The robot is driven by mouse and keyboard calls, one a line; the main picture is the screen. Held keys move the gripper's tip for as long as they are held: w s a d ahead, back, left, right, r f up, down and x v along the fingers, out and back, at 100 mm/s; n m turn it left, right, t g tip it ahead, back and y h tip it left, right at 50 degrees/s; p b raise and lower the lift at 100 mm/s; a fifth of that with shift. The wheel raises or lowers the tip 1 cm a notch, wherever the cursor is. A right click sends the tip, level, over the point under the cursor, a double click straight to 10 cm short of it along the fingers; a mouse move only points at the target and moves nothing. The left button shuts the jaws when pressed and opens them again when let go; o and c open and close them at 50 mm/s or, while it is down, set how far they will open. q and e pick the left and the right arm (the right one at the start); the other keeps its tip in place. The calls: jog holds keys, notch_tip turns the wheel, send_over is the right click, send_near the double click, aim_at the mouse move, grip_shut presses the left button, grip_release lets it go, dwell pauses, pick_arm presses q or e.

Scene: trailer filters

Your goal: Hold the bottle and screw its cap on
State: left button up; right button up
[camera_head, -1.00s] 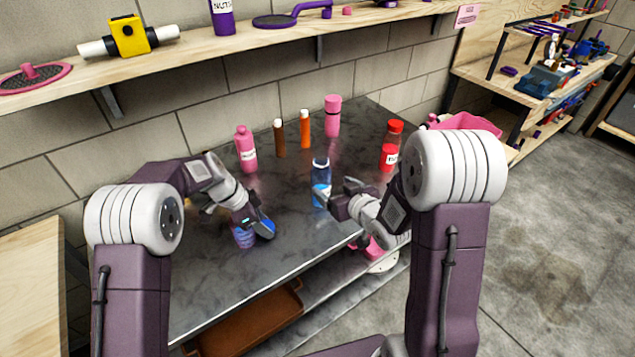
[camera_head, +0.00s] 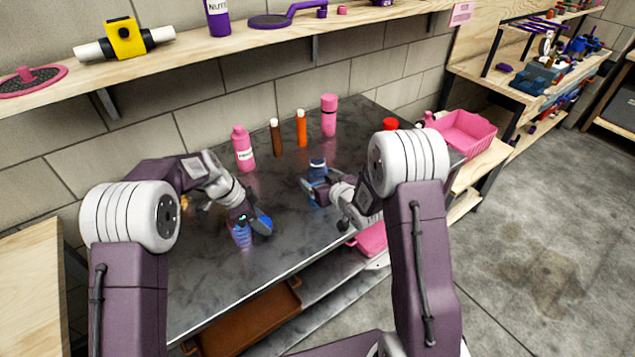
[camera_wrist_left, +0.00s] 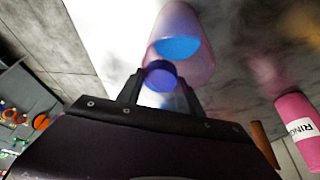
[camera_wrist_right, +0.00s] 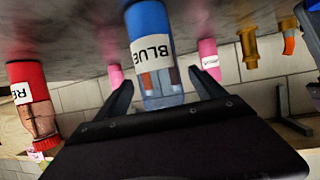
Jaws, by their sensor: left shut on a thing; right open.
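A bottle labelled "BLUE" (camera_wrist_right: 152,50) stands upright on the dark table, its lower part blue and upper part clear. The right gripper is open, with one finger on each side of this bottle; contact is unclear. My left gripper (camera_head: 250,217) is shut on a blue-purple round item (camera_wrist_left: 160,76) low over the table, left of the bottle. A clear bluish body (camera_head: 241,236) shows below it; the fingers partly hide it, and whether it touches the table is unclear.
A pink bottle (camera_head: 243,150), brown tube (camera_head: 276,138), orange tube (camera_head: 301,128) and pink capped bottle (camera_head: 329,116) stand along the back of the table. A red bottle's cap (camera_head: 390,124) shows behind my right arm. A pink bin (camera_head: 466,131) is at right. The front table area is clear.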

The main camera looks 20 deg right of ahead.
aim_at(316, 163)
pick_arm(q)
jog(key=shift+w, duration=0.1)
pick_arm(e)
jog(key=x, duration=0.4)
jog(key=shift+w+f, duration=0.1)
grip_shut()
